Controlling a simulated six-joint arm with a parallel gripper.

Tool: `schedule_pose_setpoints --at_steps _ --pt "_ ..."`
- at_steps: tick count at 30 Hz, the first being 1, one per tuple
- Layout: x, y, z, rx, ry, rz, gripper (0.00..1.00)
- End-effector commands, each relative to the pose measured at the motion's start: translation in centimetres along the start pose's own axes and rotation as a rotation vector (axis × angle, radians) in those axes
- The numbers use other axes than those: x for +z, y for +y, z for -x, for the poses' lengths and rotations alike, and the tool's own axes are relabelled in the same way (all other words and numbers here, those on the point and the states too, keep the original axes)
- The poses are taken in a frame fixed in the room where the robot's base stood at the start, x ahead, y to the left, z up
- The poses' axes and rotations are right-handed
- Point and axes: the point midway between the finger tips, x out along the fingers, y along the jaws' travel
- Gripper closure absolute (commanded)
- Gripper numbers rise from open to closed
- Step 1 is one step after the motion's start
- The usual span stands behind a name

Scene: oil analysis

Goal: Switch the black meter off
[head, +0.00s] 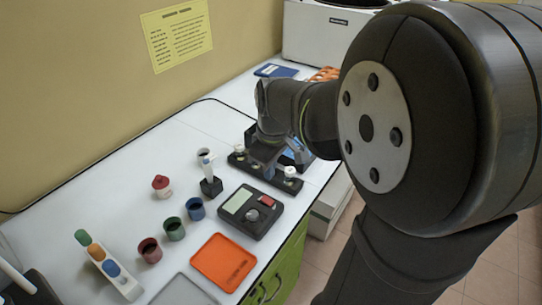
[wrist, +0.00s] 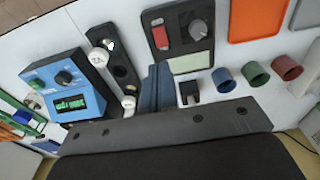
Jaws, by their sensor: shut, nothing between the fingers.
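The black meter (head: 258,228) lies flat on the white bench in the head view, with a pale grey-green display, a grey round knob and a red switch (head: 267,201). In the wrist view the black meter (wrist: 180,14) is at the top centre, with its red switch (wrist: 161,36) on the left, knob on the right and display nearest me. I cannot read any digits on the display or tell the switch's position. My gripper (wrist: 157,72) is shut and empty, its fingers apart from the meter. In the head view my gripper (head: 264,170) is above the black rack, behind the meter.
A blue meter (wrist: 58,80) with a lit green display stands beside the black rack (wrist: 122,68) holding white-capped items. An orange tray (head: 224,262), several coloured cups (head: 174,229) and a small black stand (head: 211,187) surround the black meter. The bench's right edge is close to it.

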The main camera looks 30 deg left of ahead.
Motion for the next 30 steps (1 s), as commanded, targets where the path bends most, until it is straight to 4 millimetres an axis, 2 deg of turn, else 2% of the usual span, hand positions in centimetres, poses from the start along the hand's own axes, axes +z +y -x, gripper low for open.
schedule_pose_setpoints --at_steps 1,6,12,23,26,30 --pt "-0.1 0.1 1.1 0.004 0.004 0.000 1.00" --pt "0.0 0.1 3.5 0.003 0.002 0.000 1.00" --pt "0.0 0.1 4.5 0.001 0.000 -0.001 1.00" --pt "0.0 0.1 4.3 0.000 -0.001 -0.001 1.00" --pt "0.1 0.0 3.6 -0.001 -0.003 -0.001 1.00" --pt "0.1 0.0 1.6 -0.002 -0.004 -0.001 1.00"
